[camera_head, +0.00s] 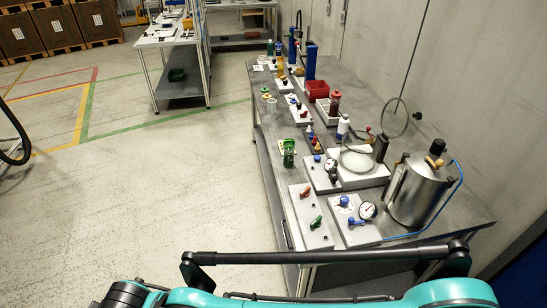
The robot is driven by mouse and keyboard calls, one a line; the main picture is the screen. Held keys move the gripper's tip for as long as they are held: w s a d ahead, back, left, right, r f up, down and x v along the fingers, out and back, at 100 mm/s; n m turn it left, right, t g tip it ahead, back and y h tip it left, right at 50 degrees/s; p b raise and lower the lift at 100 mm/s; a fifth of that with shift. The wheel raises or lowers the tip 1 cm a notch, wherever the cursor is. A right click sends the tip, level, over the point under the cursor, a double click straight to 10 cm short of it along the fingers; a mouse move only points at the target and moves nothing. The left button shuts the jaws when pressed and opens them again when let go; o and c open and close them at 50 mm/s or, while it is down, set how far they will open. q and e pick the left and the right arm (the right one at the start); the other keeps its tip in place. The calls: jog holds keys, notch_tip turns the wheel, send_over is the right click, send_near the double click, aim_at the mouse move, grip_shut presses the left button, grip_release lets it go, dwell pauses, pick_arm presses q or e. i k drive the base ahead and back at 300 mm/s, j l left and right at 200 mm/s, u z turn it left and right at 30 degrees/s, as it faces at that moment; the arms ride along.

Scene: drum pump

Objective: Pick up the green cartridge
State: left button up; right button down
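A green upright object (288,152) stands near the left edge of the grey workbench (266,150), about halfway along it. It may be the green cartridge, but it is too small to tell for certain. A small dark green upright item (270,48) stands among other parts at the bench's far end. A green handle (316,222) sits on a light plate at the near end. Neither gripper shows in the head view; only teal and black parts of my own body are at the bottom edge.
A steel drum (418,190) with a blue hose stands at the bench's near right. Gauge plates (355,219), a white round dish (358,158), a red bin (316,90) and blue columns (311,62) crowd the top. The floor left of the bench is open.

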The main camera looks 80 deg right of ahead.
aim_at(289, 145)
jog(key=i+z, duration=0.85)
jog(key=z, duration=0.2)
